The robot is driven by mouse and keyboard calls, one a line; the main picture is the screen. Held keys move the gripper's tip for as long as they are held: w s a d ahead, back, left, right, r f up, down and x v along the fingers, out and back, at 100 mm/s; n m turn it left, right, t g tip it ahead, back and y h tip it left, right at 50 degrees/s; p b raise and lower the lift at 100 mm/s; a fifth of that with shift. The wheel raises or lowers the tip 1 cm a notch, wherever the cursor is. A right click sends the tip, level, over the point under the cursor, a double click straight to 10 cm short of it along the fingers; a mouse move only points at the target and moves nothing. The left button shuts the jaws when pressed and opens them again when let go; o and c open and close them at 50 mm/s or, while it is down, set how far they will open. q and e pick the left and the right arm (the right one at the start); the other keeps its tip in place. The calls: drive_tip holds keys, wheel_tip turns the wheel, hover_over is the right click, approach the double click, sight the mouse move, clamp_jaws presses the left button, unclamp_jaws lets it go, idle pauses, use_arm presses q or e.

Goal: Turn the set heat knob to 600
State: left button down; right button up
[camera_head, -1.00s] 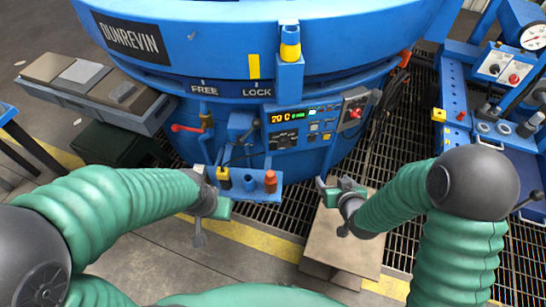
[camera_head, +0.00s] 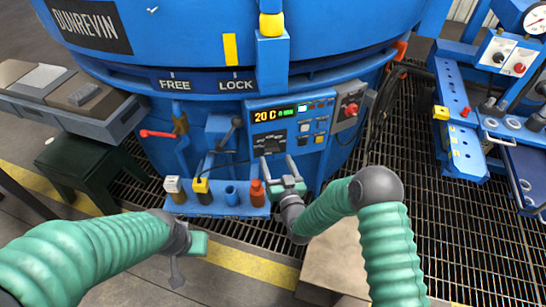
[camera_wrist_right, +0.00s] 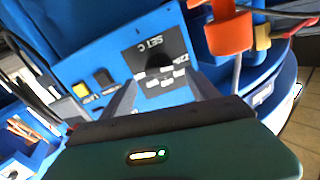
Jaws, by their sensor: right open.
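The set heat knob sits on a black dial plate (camera_head: 269,143) on the blue control panel, under the lit display (camera_head: 273,113) reading 20 C. In the right wrist view the dark round knob (camera_wrist_right: 160,64) shows below the label SET C, which appears upside down. My right gripper (camera_head: 278,167) is open just in front of and below the dial. In the wrist view its two fingers (camera_wrist_right: 165,95) point at the knob, one on either side, with nothing visibly held. The knob's pointer is too small to read. My left gripper (camera_head: 190,250) hangs low left, away from the panel; its jaws are unclear.
A red knob (camera_head: 352,110) is on a grey box right of the panel. A red-handled lever (camera_head: 157,134) is to the left. Floor grating (camera_head: 430,215) lies right.

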sight(273, 152)
drive_tip(key=b+x, duration=0.1)
drive_tip(key=x, duration=0.3)
drive_tip(key=shift+w+f, duration=0.1)
drive_tip(key=shift+w+a, duration=0.1)
drive_tip(key=shift+w, duration=0.1)
drive_tip(key=shift+c, duration=0.4)
drive_tip(key=c, duration=1.3)
